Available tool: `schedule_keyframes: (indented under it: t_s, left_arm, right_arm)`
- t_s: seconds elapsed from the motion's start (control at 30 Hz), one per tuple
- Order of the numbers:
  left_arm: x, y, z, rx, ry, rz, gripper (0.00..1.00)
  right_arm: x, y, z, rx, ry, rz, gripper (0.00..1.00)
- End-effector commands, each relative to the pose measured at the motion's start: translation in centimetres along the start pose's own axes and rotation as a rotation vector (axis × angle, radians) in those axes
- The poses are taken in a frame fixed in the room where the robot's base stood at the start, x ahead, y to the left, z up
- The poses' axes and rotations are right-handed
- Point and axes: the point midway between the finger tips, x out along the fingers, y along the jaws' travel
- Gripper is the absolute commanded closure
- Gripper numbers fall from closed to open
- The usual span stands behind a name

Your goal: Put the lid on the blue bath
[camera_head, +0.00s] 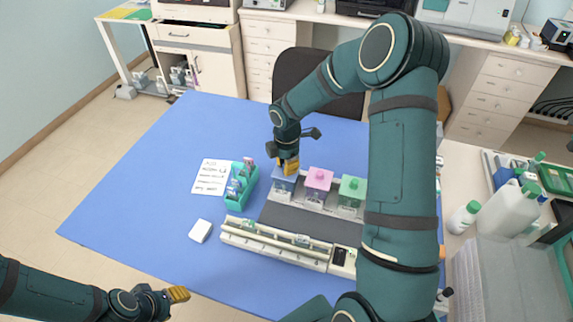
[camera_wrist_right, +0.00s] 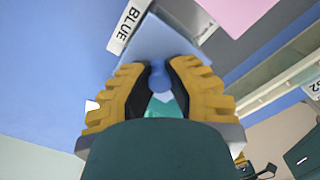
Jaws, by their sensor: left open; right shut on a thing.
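The blue bath (camera_head: 281,188) stands at the left end of the row of baths, and its "BLUE" label (camera_wrist_right: 130,24) shows in the right wrist view. My right gripper (camera_head: 288,166) is directly over this bath, pointing down. Its yellow fingers (camera_wrist_right: 159,85) are shut on the small round knob of the blue lid (camera_wrist_right: 160,40). The lid is level with or just above the bath's top; I cannot tell whether it touches the rim. My left gripper (camera_head: 178,294) is open and empty at the lower left, away from the baths.
A pink-lidded bath (camera_head: 318,180) and a green-lidded bath (camera_head: 351,190) stand right of the blue one. A teal slide rack (camera_head: 240,187), a written sheet (camera_head: 211,177) and a white block (camera_head: 200,231) lie left. A long rail device (camera_head: 275,242) is in front. The blue mat's left side is clear.

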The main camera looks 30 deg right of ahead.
Motion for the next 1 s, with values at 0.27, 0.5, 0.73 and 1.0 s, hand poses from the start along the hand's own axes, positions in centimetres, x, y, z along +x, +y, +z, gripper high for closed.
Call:
schedule_keyframes:
  t_s: [0.27,0.5,0.73,1.0]
  left_arm:
    - [0.1,-0.1,0.0,0.0,0.0,0.0,0.53]
    - [0.1,-0.1,0.0,0.0,0.0,0.0,0.53]
    - [0.1,-0.1,0.0,0.0,0.0,0.0,0.53]
    - [0.1,-0.1,0.0,0.0,0.0,0.0,0.53]
  right_arm:
    - [0.2,0.0,0.0,0.0,0.0,0.0,0.63]
    - [0.2,0.0,0.0,0.0,0.0,0.0,0.54]
    - [-0.7,0.1,0.0,0.0,0.0,0.003,0.54]
    - [-5.8,0.1,0.0,0.001,-0.001,0.006,0.54]
